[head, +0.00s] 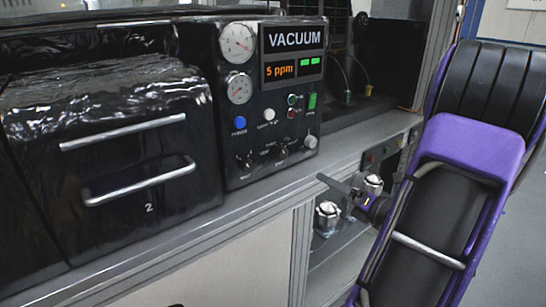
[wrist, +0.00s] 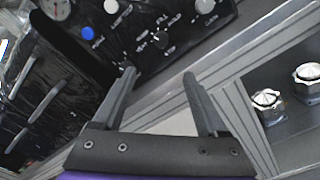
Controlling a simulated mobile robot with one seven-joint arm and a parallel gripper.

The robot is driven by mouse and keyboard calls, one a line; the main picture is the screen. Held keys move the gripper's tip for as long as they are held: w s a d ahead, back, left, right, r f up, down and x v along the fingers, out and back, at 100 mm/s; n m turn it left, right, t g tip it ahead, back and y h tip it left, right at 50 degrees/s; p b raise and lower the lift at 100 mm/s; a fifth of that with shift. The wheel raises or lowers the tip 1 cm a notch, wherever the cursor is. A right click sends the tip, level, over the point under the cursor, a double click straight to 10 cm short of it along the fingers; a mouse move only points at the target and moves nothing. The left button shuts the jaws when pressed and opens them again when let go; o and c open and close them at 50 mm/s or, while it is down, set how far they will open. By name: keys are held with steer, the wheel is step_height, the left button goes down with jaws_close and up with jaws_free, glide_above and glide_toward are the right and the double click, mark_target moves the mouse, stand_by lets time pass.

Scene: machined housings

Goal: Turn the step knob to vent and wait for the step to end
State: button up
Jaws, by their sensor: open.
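The dark control panel (head: 270,120) stands left of my gripper in the head view. Its display (head: 292,54) reads VACUUM and 5 ppm, with two green bars. A black pointer knob (head: 280,150) with small labels around it sits low on the panel and appears to be the step knob; its setting is too small to read. It also shows in the wrist view (wrist: 160,40), beyond the gap between my fingers. My gripper (head: 338,190) is open and empty, apart from the panel, lower and to its right. Its two fingers (wrist: 160,73) point toward the panel.
A black door (head: 120,150) with bar handles, marked 2, lies left of the panel. A grey ledge (head: 250,203) runs below. Metal-capped parts (head: 327,217) sit in the lower bay. Another black knob (head: 245,161) and a pale knob (head: 310,141) flank the middle one.

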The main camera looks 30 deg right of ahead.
mark_target(284, 155)
steer(key=w, duration=1.1)
steer(key=w+a, duration=0.1)
steer(key=w, duration=0.5)
steer(key=shift+w+r, duration=0.1)
steer(key=shift+r, duration=0.05)
jaws_close()
